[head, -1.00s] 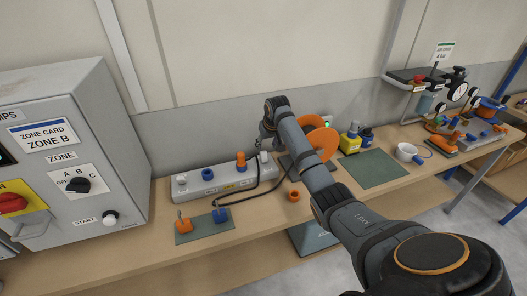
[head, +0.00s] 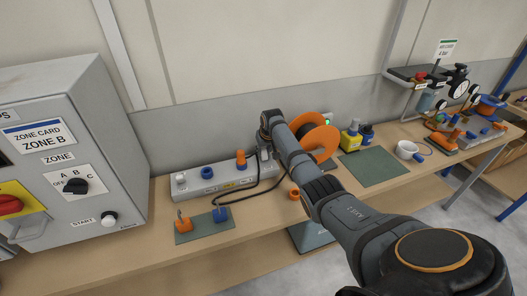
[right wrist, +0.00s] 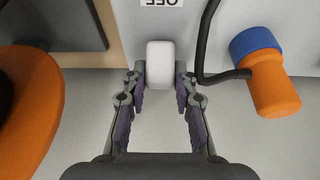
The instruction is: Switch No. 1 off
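A light grey power strip (head: 222,182) lies on the bench, with a white knob (head: 181,180) at its left end. A white rounded switch (right wrist: 160,63) is at its right end, mostly hidden by my arm in the head view. In the right wrist view an upside-down "OFF" label (right wrist: 161,3) shows beyond that switch. My right gripper (right wrist: 160,84) is open, its fingertips on either side of the switch's near part with narrow gaps. I cannot tell whether they touch it. No readable number marks the switch. My left gripper is not in view.
An orange plug with a blue collar (right wrist: 265,72) and a black cable (right wrist: 206,50) are close right of the gripper in the wrist view. An orange reel (head: 318,140) stands beside my arm. A grey control cabinet (head: 115,180) is at left. A green mat (head: 373,168) is clear.

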